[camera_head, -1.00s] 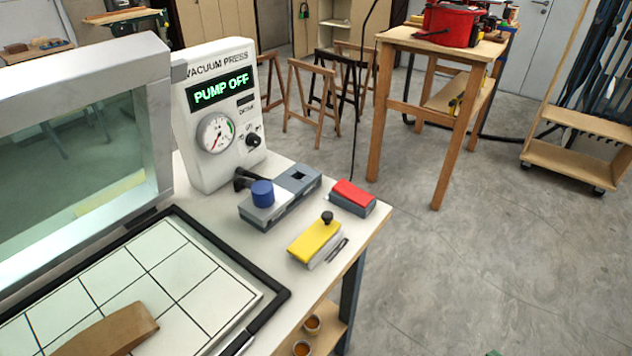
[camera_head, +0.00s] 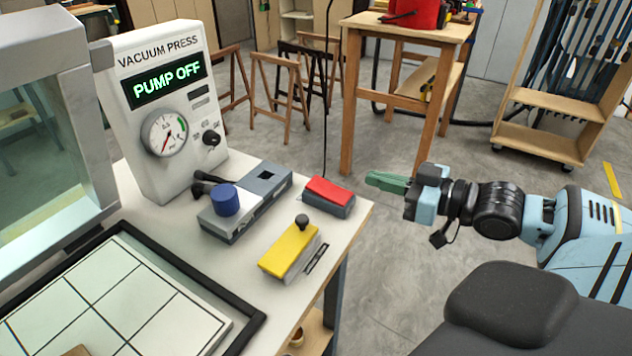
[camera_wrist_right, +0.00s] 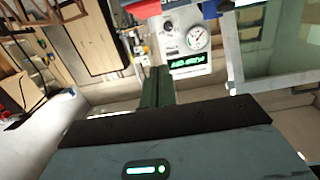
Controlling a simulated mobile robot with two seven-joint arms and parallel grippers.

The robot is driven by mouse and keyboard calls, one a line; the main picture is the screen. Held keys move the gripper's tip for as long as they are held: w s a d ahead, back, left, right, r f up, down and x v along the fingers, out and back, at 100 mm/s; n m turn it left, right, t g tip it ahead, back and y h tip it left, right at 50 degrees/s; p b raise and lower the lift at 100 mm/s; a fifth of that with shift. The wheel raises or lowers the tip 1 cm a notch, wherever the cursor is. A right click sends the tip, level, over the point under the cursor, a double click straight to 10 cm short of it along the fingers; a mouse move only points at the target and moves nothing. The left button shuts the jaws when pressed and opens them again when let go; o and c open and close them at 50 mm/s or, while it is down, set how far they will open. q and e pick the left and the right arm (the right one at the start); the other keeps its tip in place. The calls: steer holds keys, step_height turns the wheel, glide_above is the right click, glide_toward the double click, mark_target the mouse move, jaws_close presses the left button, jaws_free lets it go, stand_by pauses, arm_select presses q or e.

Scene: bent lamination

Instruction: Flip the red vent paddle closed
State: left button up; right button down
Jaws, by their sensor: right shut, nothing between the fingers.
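The red vent paddle (camera_head: 329,190) sits on a dark grey base near the right rear corner of the white bench top. Its red top looks tilted, but I cannot tell its exact setting. My right gripper (camera_head: 386,182) is shut and empty, just right of the paddle and beyond the bench edge, with a gap between them. In the right wrist view my shut green fingers (camera_wrist_right: 157,88) point toward the vacuum press panel (camera_wrist_right: 187,44), and a red patch shows at the top edge. My left gripper is not in view.
A yellow lever block (camera_head: 289,248) with a black knob stands in front of the red paddle. A grey unit with a blue knob (camera_head: 224,200) stands to its left. The press panel (camera_head: 160,105) reads PUMP OFF. A wooden table (camera_head: 403,30) stands behind on the floor.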

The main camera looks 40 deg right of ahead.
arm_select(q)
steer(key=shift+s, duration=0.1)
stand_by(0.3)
arm_select(e)
steer(key=b, duration=0.2)
glide_above(329, 191)
steer(key=shift+s+d+f, duration=0.2)
steer(key=shift+f, duration=0.3)
steer(key=f, duration=0.4)
steer(key=shift+w+a+b, duration=0.1)
steer(key=shift+w+b, duration=0.1)
steer(key=shift+b, duration=0.15)
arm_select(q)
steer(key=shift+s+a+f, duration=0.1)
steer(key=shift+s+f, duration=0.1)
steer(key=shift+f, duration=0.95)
